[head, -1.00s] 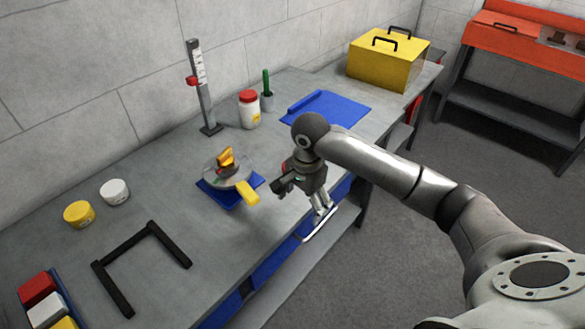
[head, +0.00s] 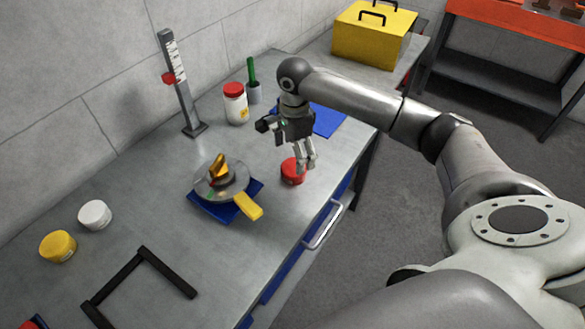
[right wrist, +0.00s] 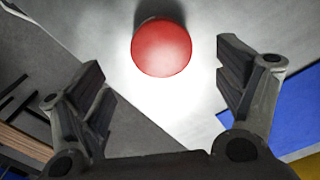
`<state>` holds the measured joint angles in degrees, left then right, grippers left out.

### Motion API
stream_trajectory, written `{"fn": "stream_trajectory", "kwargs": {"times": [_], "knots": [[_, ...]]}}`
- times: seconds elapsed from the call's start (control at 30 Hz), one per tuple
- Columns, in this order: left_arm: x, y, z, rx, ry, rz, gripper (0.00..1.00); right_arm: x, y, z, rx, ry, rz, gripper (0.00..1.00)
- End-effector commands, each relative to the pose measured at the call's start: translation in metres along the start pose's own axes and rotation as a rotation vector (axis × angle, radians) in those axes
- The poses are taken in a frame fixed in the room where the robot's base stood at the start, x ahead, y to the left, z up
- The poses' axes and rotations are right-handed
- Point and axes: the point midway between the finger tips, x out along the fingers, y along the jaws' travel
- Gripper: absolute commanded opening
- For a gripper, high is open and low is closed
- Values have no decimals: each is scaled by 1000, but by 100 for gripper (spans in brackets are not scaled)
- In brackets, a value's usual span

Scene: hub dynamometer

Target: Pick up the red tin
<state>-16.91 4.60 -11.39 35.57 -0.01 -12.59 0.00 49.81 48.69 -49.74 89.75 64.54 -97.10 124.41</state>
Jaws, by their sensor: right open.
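The red tin (head: 291,172) is a short round tin standing on the grey bench, near its front edge. My right gripper (head: 306,168) is above and beside it in the head view, pointing down, with its fingers overlapping the tin's right side in the picture. In the right wrist view the tin's round red top (right wrist: 161,49) lies ahead of the open fingers (right wrist: 165,95), centred between them and apart from both. Nothing is held. My left gripper is not in view.
A blue base with a round metal disc (head: 222,182) and yellow handle stands left of the tin. A white jar with red lid (head: 236,104), a green-handled tool in a cup (head: 253,82) and a gauge stand (head: 180,85) are behind. A blue mat (head: 329,121) lies behind the gripper.

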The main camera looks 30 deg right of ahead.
Motion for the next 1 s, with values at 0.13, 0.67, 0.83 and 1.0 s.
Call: {"fn": "stream_trajectory", "kwargs": {"times": [0.13, 0.67, 0.83, 1.0], "knots": [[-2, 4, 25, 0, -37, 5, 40, 13, 0, 0, -2, -1, 0, 88], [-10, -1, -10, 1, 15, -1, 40, 67, 0, 0, -3, 0, -2, 88], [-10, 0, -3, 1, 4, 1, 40, 67, 0, 0, -3, 0, -2, 87], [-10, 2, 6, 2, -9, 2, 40, 67, 0, 0, -3, 0, -2, 65]]}}
